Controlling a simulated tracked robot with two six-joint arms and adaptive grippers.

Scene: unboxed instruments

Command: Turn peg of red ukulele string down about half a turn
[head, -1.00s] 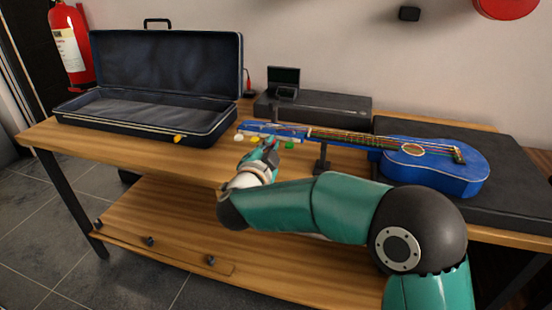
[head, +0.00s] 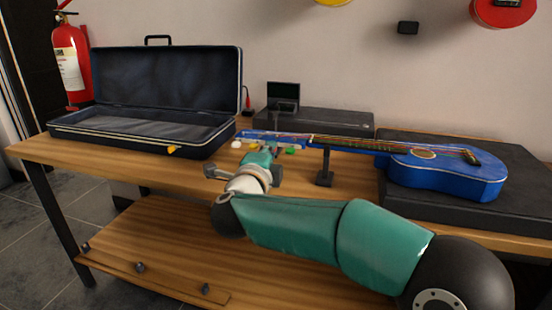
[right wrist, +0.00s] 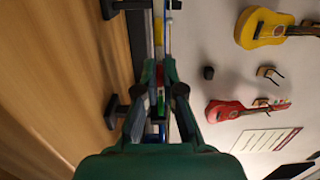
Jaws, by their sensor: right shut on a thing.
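The blue ukulele (head: 450,175) lies on the bench with its neck pointing left. In the head view its white peg (head: 236,145) and green peg (head: 290,150) stick out at the near side of the headstock. My right gripper (head: 262,148) is at the headstock between them and hides the red peg there. In the right wrist view the red peg (right wrist: 160,101) shows between the fingers of my right gripper (right wrist: 160,68), which is shut on it. The yellow peg (right wrist: 158,31) is beyond the fingertips. My left gripper is not in view.
An open dark case (head: 140,137) lies at the left of the bench (head: 110,154). A black stand (head: 325,168) supports the neck. The ukulele's body rests on a dark case (head: 520,225). A small black device (head: 283,96) is behind the headstock.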

